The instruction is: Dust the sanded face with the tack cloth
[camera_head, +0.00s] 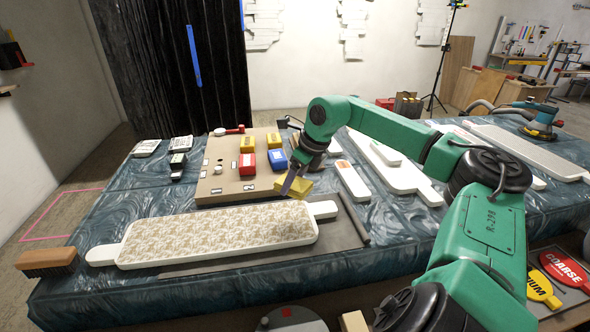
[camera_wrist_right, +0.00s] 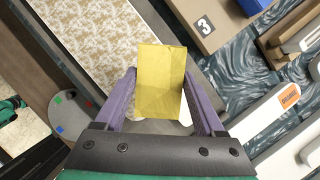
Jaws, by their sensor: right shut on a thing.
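My right gripper (camera_head: 290,187) is shut on a yellow tack cloth (camera_head: 299,188), folded into a pad. In the right wrist view the cloth (camera_wrist_right: 161,80) sits between the two purple fingers (camera_wrist_right: 160,92). A long white panel (camera_head: 104,254) with a tab at each end lies on the table, its face (camera_head: 215,234) speckled tan and white. The cloth is near the panel's far right end; I cannot tell whether it touches anything below. In the wrist view the speckled face (camera_wrist_right: 95,40) shows left of the cloth. My left gripper is out of view.
The panel lies on a dark mat (camera_head: 345,235) on a blue-wrapped table (camera_head: 150,195). A brush (camera_head: 47,261) lies at the front left. White panels (camera_head: 385,165) and a sander (camera_head: 540,122) occupy the right.

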